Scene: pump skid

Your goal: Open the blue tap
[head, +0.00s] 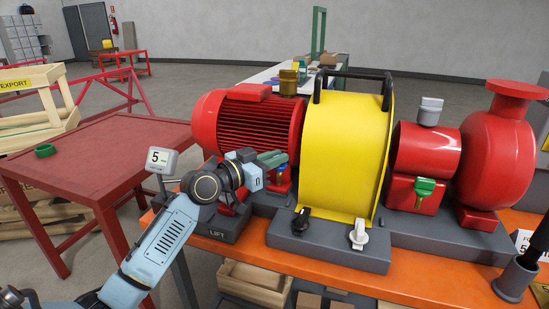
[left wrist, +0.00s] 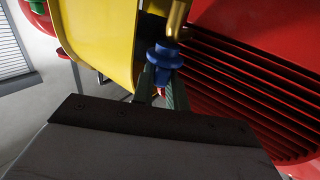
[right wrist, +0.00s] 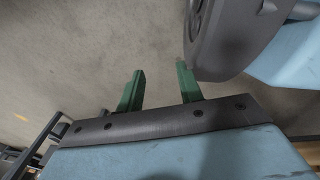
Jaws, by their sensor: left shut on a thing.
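The blue tap (head: 282,168) is mostly hidden in the head view behind my left gripper (head: 273,158), between the red motor and the yellow guard. In the left wrist view the blue tap (left wrist: 163,58) shows as a round blue knob below a brass pipe (left wrist: 177,18). The green fingers of my left gripper (left wrist: 161,92) are shut on the tap, one on each side of it. My right gripper (right wrist: 160,88) shows in the right wrist view with its green fingers apart and nothing between them, above bare grey floor.
The red motor (head: 232,122) stands left of the yellow guard (head: 345,140). A green tap (head: 425,187) is on the red pump at right. A red table (head: 95,150) stands left.

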